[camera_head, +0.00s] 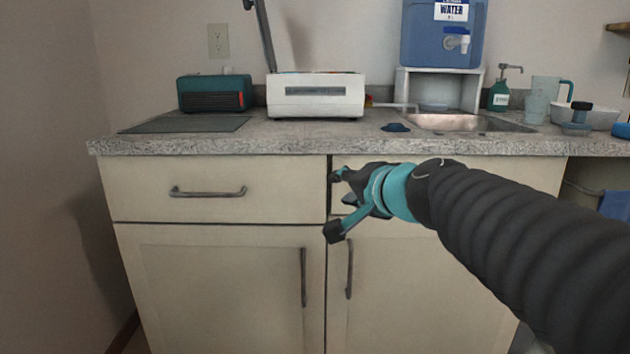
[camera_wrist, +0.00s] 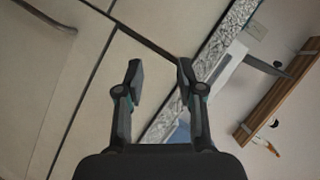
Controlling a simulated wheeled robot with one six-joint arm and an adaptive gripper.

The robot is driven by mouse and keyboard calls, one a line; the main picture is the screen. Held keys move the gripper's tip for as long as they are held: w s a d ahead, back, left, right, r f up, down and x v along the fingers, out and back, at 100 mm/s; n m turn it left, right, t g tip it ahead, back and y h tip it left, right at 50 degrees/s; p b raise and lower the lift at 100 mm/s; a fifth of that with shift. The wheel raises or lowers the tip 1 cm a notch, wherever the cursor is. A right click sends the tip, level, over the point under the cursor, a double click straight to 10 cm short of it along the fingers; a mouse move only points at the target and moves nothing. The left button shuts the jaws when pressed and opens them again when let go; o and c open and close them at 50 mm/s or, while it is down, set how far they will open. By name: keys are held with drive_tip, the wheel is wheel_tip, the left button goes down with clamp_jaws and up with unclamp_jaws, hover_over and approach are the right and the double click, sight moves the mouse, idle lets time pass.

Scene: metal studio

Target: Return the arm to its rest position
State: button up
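My arm reaches in from the lower right of the head view, in front of the cabinet. My gripper (camera_head: 336,203) is at the cabinet's upper middle, near the gap between the drawers. In the wrist view my gripper (camera_wrist: 160,75) has its two fingers apart with nothing between them. The arm hides much of the right-hand drawer and door. I cannot tell how far the fingertips are from the cabinet front.
The cabinet (camera_head: 215,265) has a left drawer handle (camera_head: 207,192) and two upright door handles. The speckled counter (camera_head: 250,140) holds a white appliance (camera_head: 316,95), a teal toaster (camera_head: 214,93), a sink (camera_head: 465,122) and a blue water dispenser (camera_head: 432,35). The left floor side looks clear.

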drive_tip(key=s+d+f+n+g+h+p, duration=0.3)
drive_tip(key=s+d+f, duration=0.2)
drive_tip(key=s+f, duration=0.3)
drive_tip(key=s+d+f+n+g+h+p, duration=0.2)
drive_tip(key=s+f, duration=0.5)
drive_tip(key=s, duration=0.8)
drive_tip(key=shift+s+d+f+n+g+h+p, duration=0.15)
drive_tip(key=shift+d+f+n+g+h+p, duration=0.25)
drive_tip(key=shift+d+n+g, duration=1.1)
